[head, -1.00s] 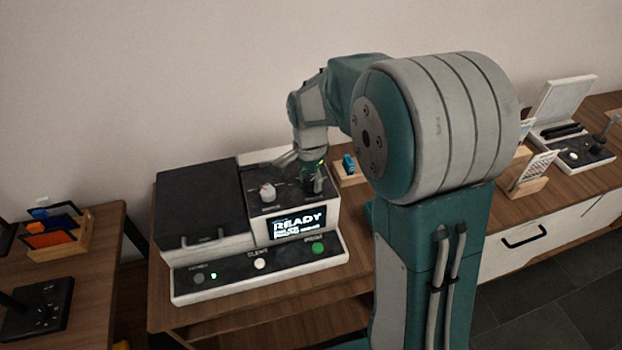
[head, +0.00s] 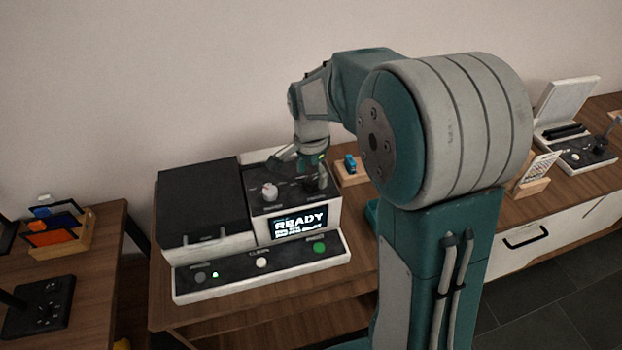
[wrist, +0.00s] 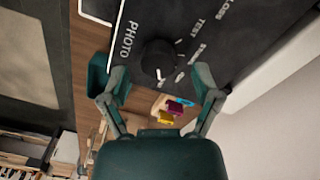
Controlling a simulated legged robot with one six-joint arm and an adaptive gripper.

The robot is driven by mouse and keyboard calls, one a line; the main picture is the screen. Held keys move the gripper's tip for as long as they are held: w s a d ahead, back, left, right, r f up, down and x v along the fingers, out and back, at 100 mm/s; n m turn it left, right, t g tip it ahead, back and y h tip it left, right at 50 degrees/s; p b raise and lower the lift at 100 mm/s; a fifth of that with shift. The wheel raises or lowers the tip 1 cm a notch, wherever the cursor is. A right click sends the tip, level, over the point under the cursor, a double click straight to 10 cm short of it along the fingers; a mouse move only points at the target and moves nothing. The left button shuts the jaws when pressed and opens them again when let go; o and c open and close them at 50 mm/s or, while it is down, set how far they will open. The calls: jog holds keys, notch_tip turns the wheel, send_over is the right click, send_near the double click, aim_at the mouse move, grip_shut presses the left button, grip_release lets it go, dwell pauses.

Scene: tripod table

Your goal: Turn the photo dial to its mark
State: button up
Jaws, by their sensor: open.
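The photo dial (wrist: 158,58) is a round black knob on a dark panel, beside the white word PHOTO, in the wrist view. A white pointer line shows on its lower edge. In the head view my gripper (head: 302,172) is over the right part of the printer's top panel. The dial is not clearly seen there. I cannot tell whether a finger touches it.
The printer (head: 203,201) has a lit READY screen (head: 299,222) and a white knob (head: 270,191) left of my gripper. A wooden holder (head: 352,179) with a blue piece stands to the right. A wooden rack (head: 60,243) stands on the left table.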

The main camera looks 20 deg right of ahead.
aim_at(310, 180)
notch_tip(310, 180, up, 10)
jog(key=shift+w+a, duration=0.15)
jog(key=shift+a, duration=0.1)
dwell(0.4)
jog(key=s+r+n+t, duration=0.2)
jog(key=s+n+t, duration=0.4)
jog(key=s+n, duration=0.6)
jog(key=s, duration=0.9)
jog(key=shift+s+d+r+n, duration=0.2)
jog(key=shift+s+n, duration=0.1)
jog(key=shift+a, duration=0.1)
dwell(0.4)
